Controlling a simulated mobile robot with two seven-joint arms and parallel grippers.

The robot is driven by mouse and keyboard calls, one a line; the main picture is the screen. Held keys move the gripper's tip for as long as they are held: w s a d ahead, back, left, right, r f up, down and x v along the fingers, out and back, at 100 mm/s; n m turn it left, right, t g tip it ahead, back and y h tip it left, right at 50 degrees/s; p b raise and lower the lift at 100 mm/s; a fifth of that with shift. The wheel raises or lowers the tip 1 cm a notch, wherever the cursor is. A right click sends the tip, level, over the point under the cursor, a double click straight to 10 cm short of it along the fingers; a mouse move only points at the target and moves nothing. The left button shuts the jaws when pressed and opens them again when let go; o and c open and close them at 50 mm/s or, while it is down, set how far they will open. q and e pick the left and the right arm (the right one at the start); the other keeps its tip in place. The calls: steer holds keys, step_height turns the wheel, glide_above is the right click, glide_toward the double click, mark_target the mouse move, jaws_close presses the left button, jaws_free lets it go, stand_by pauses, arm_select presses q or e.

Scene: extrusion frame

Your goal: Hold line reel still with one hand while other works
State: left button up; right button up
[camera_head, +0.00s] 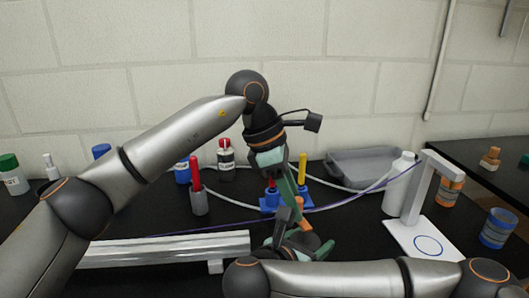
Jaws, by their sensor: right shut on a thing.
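My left gripper (289,200) reaches down over the middle of the bench, and its fingertips overlap my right gripper in the view, so I cannot tell whether it is open or shut. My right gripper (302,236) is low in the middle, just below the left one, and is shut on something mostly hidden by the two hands. A small orange-brown piece (305,228) shows at its fingers. A thin purple line (345,204) runs across the bench behind the hands, up to the right. I cannot make out the line reel for certain.
A blue holder (267,208) with red and yellow pieces stands just behind the hands. An aluminium extrusion (165,249) lies left. A grey tray (365,168), a white bottle (398,184) and a white stand (412,236) are right. A grey cup (199,203) stands left of the holder.

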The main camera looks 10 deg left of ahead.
arm_select(q)
steer(key=s+a+r+n+t, duration=0.1)
steer(key=s+a+r+n, duration=0.1)
steer(key=r, duration=0.3)
steer(key=s+a+r+n+t, duration=0.1)
steer(key=s+a+r+n, duration=0.1)
steer(key=r, duration=0.4)
steer(key=shift+a+n+y, duration=0.3)
steer(key=shift+a+n, duration=0.05)
steer(key=shift+n, duration=0.55)
steer(key=shift+o, duration=0.4)
steer(key=shift+o, duration=1)
steer(key=shift+w+f+m, duration=0.1)
steer(key=shift+w+m, duration=0.45)
steer(key=shift+m, duration=0.35)
steer(key=x, duration=1.2)
steer(key=shift+s, duration=0.2)
steer(key=shift+d, duration=0.1)
steer(key=shift+c, duration=0.2)
